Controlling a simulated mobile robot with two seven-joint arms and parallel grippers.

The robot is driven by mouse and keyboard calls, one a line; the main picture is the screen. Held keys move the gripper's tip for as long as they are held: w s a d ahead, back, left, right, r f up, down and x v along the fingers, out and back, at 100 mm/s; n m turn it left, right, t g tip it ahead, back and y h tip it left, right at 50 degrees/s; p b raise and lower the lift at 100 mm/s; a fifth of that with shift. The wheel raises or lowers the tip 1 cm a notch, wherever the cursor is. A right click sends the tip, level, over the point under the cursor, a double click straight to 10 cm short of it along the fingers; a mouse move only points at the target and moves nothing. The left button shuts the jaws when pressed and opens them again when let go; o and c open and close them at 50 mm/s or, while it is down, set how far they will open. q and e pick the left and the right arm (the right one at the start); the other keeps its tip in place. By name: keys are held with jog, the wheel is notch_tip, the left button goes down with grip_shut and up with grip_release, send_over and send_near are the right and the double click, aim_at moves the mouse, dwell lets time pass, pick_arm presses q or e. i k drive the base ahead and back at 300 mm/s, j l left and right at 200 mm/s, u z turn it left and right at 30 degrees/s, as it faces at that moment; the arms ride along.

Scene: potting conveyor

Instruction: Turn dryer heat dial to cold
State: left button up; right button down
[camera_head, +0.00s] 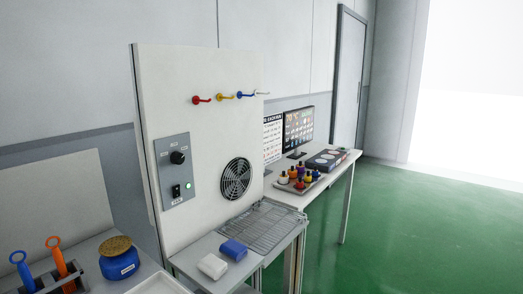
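The dryer is a tall white panel (205,125) in the middle left of the head view. A grey control plate (164,182) sits on its left part. The black round heat dial (178,157) is in the upper half of that plate. The markings around it are too small to read, so its setting cannot be told. A round black fan grille (235,179) is to the right. Neither of my grippers is in view.
A wire rack (248,226), a white block (213,266) and a blue block (233,250) lie on the shelf before the panel. A blue jar (119,262) stands lower left. Coloured hooks (222,97) stick out above. Green floor (420,220) is clear at right.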

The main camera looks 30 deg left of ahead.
aim_at(178, 158)
jog(key=i+l+u, duration=0.1)
jog(key=i, duration=0.4)
jog(key=i+l+u, duration=0.1)
jog(key=i, duration=0.35)
jog(key=i+l+u, duration=0.15)
jog(key=i, duration=0.3)
jog(key=i+l, duration=0.05)
